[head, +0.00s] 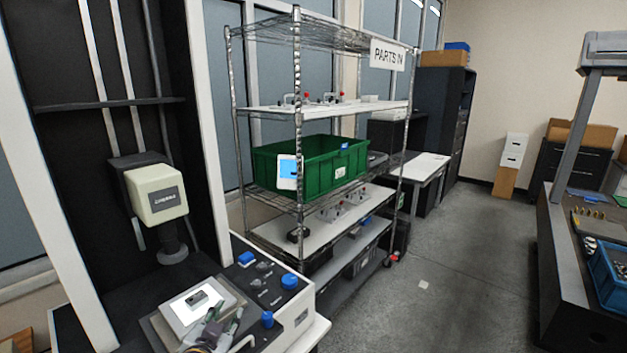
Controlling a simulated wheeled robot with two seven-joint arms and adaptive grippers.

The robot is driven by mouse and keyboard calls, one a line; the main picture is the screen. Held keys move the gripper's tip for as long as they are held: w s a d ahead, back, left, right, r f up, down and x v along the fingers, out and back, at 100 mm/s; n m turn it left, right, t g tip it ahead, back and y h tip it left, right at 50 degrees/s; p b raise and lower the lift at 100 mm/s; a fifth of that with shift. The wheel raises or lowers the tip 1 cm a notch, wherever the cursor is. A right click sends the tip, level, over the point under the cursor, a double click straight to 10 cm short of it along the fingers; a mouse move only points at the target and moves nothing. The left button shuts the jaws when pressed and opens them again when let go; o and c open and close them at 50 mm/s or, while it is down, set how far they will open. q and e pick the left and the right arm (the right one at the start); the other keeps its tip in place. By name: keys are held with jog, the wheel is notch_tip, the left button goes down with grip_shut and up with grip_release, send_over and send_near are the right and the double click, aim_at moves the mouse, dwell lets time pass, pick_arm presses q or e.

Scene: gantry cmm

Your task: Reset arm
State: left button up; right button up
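My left gripper (224,314) shows at the bottom of the head view, low and left of centre. Its two fingertips look apart, with nothing visible between them. It is over the near side of a bench device with a bright white plate (187,313). A small grey part (196,298) lies on that plate, just beyond the fingertips and apart from them. My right gripper is not in view.
The device has blue knobs (290,281) on its panel. A cream-coloured machine head (158,194) hangs behind it. A wire rack with a green bin (318,168) stands beyond. A dark table with a blue bin (609,277) is at right. The floor between is open.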

pick_arm(q)
jog(key=s+a+f+n+g, duration=0.2)
jog(key=s+f+g, duration=0.9)
jog(key=s+f, duration=0.8)
notch_tip(320, 180, down, 36)
jog(key=s+b, duration=0.3)
jog(key=b, duration=0.2)
jog(key=s+a+f+g+b, duration=0.1)
jog(key=s+a+f+b, duration=0.1)
jog(key=s+f, duration=0.8)
jog(key=s+a+f+g+b, duration=0.1)
jog(key=s+a+f+b, duration=0.2)
jog(key=s+f, duration=0.8)
notch_tip(320, 180, down, 5)
jog(key=shift+s+a+r, duration=0.1)
jog(key=shift+s+a, duration=0.2)
jog(key=shift+a, duration=0.25)
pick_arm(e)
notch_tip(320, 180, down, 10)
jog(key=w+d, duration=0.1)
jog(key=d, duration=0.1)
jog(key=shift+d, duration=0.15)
